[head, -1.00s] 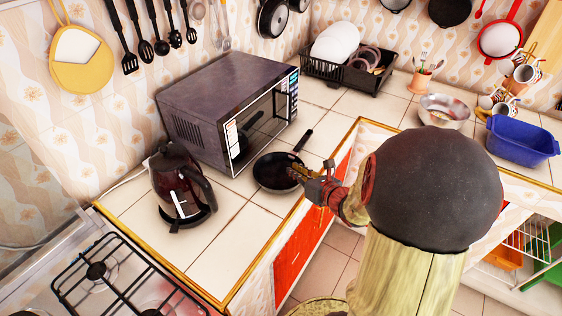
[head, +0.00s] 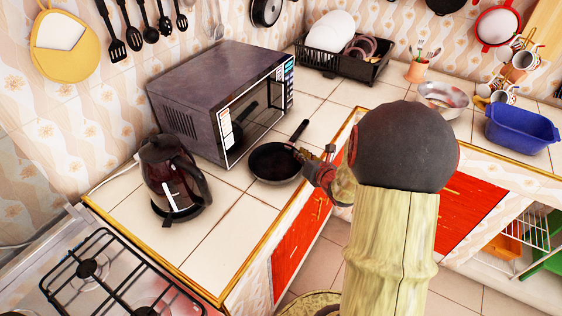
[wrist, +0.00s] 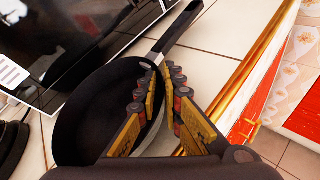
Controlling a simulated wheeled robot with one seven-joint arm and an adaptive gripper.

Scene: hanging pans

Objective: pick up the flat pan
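The flat pan (head: 272,163) is a dark, shallow pan lying on the tiled counter in front of the microwave. Its handle (head: 299,132) points away, up and to the right. In the wrist view the pan (wrist: 90,115) fills the left half and its handle (wrist: 180,28) runs to the top. My gripper (head: 304,154) is at the pan's right rim. In the wrist view my gripper (wrist: 161,72) has its left finger over the rim side and its right finger over the counter. The fingers are close together with a narrow gap; whether they touch the rim is unclear.
The microwave (head: 205,85) stands close behind the pan. A dark kettle (head: 172,180) is to the left, and the stove (head: 90,270) is nearer. A dish rack (head: 345,62) is at the back. The counter's gold edge (head: 283,222) runs just beside the pan. Tiles beyond the pan are clear.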

